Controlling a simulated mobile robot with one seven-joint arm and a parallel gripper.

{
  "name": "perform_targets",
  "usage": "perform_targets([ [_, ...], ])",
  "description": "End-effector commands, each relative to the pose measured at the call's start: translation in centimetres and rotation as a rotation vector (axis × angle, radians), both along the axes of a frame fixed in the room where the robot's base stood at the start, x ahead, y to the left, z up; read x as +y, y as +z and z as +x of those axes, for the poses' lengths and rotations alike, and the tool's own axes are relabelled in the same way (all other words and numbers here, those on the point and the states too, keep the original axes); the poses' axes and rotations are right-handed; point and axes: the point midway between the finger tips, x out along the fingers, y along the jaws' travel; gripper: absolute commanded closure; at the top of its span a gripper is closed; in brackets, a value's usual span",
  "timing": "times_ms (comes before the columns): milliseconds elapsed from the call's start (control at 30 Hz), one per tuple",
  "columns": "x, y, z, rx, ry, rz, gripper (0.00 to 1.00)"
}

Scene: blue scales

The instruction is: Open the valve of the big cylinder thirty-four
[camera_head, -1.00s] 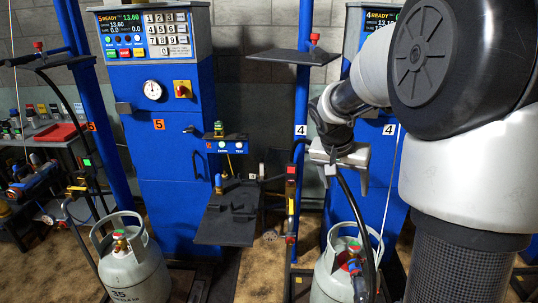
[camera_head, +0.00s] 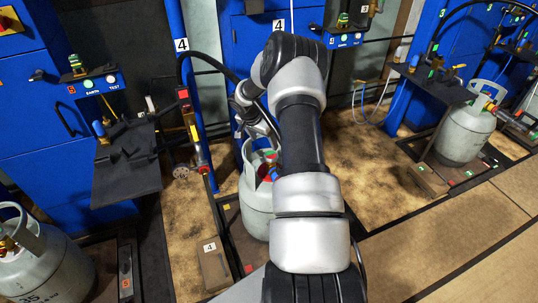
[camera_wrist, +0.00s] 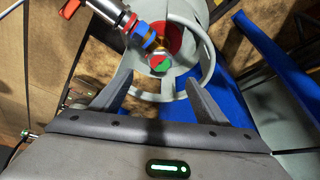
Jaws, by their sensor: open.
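The cylinder at station four (camera_head: 257,222) is pale grey and stands upright behind my arm; I cannot read its number. In the wrist view its collar (camera_wrist: 207,50) rings the valve, which has a green and red handwheel (camera_wrist: 160,63). My gripper (camera_wrist: 158,80) is open and empty. Its two fingers point at the collar, with the handwheel between and just beyond the tips. In the head view my arm hides much of the cylinder.
Cylinder 35 (camera_head: 50,270) stands at lower left, and another grey cylinder (camera_head: 465,130) at right. A black shelf (camera_head: 127,165) juts out left of my arm. A black hose (camera_head: 205,59) arches down beside the cylinder. Floor at lower right (camera_head: 440,250) is clear.

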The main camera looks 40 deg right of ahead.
Motion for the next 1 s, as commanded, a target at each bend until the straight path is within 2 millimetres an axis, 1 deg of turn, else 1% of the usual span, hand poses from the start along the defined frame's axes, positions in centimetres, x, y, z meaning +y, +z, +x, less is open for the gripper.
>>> perform_targets([
  [33, -0.4, -1.5, 0.1, 0.0, -0.002, 0.003, 0.32],
  [300, -2.5, -6.9, 0.9, 0.002, -0.001, 0.003, 0.32],
  [500, -3.6, -9.5, 1.4, -0.001, -0.001, 0.002, 0.32],
  [700, -4.1, -10.5, 1.5, 0.0, 0.001, 0.0, 0.32],
  [967, -4.1, -10.6, 1.5, 0.0, 0.001, 0.0, 0.32],
  [1000, -4.1, -10.6, 1.5, 0.0, 0.001, 0.0, 0.37],
])
